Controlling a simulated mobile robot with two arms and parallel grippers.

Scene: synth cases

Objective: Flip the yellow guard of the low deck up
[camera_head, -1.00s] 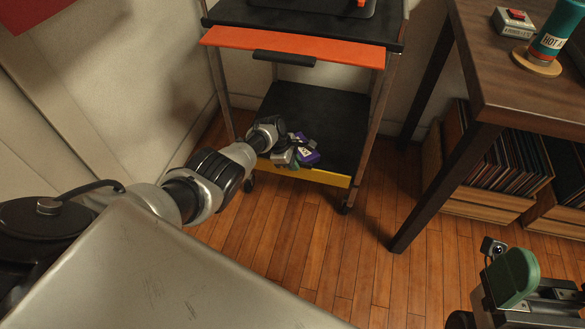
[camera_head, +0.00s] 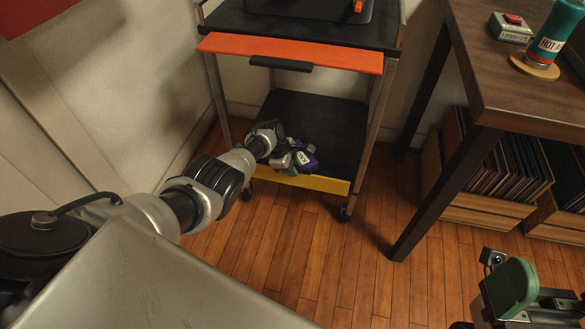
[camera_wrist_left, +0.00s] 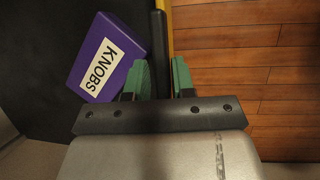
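The yellow guard (camera_head: 325,184) runs along the front edge of the low deck (camera_head: 335,125) of the cart. It hangs down, and it also shows as a thin strip at the top of the left wrist view (camera_wrist_left: 167,6). A dark bar (camera_wrist_left: 159,45), seemingly its handle, points in between my left gripper's green fingers. My left gripper (camera_wrist_left: 160,80) is open around the bar, with a narrow gap at the right finger. In the head view the left gripper (camera_head: 289,163) is at the guard and hides its left part. My right gripper (camera_head: 512,290) is far off at lower right; its opening is unclear.
A purple box marked KNOBS (camera_wrist_left: 107,58) lies on the low deck close beside my left finger. The orange guard (camera_head: 290,52) of the upper deck hangs above. A dark table (camera_head: 485,70) stands at right, with record crates (camera_head: 475,215) below. Wooden floor in front is clear.

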